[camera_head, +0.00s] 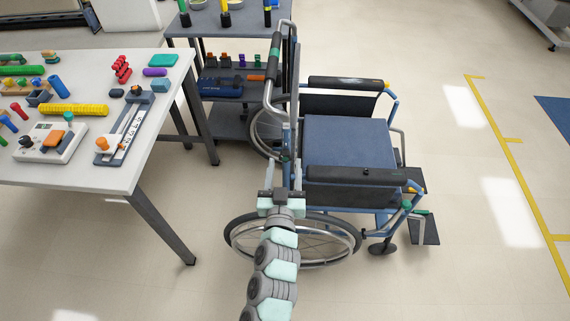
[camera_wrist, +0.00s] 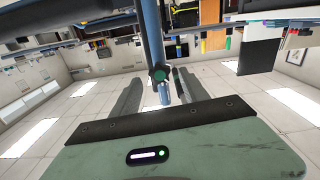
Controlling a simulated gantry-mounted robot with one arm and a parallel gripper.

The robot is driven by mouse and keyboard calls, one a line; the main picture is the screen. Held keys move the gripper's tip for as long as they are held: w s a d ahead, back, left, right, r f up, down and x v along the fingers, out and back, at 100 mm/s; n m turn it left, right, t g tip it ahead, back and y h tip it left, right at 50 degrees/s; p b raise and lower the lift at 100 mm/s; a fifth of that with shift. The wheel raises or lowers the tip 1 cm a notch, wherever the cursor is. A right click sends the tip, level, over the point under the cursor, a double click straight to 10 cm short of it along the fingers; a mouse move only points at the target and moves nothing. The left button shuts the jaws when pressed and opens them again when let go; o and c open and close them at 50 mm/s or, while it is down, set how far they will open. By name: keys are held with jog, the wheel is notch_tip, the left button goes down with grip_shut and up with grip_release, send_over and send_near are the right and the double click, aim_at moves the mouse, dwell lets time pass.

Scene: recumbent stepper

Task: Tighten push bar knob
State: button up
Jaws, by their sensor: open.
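A blue wheelchair (camera_head: 345,140) stands right of the table, with its push bar (camera_head: 274,72) at the left of its backrest. My gripper (camera_head: 281,192) is at the near side of the backrest, above the near wheel. In the wrist view my gripper (camera_wrist: 157,82) is open, with its two grey fingers apart. A round dark knob with a green centre (camera_wrist: 160,75) shows between the fingertips, on a blue-grey tube (camera_wrist: 151,35). A short bright cylinder (camera_wrist: 164,94) points from it toward my palm. I cannot tell whether the fingers touch the knob. My gripper hides that spot in the head view.
A white table (camera_head: 115,170) with several coloured parts stands at the left. A dark shelf cart (camera_head: 222,125) stands behind the wheelchair's push bar. The near wheel (camera_head: 240,240) and armrest (camera_head: 355,176) are close to my arm.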

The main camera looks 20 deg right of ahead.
aim_at(286, 156)
jog(key=shift+x, duration=1.2)
grip_shut()
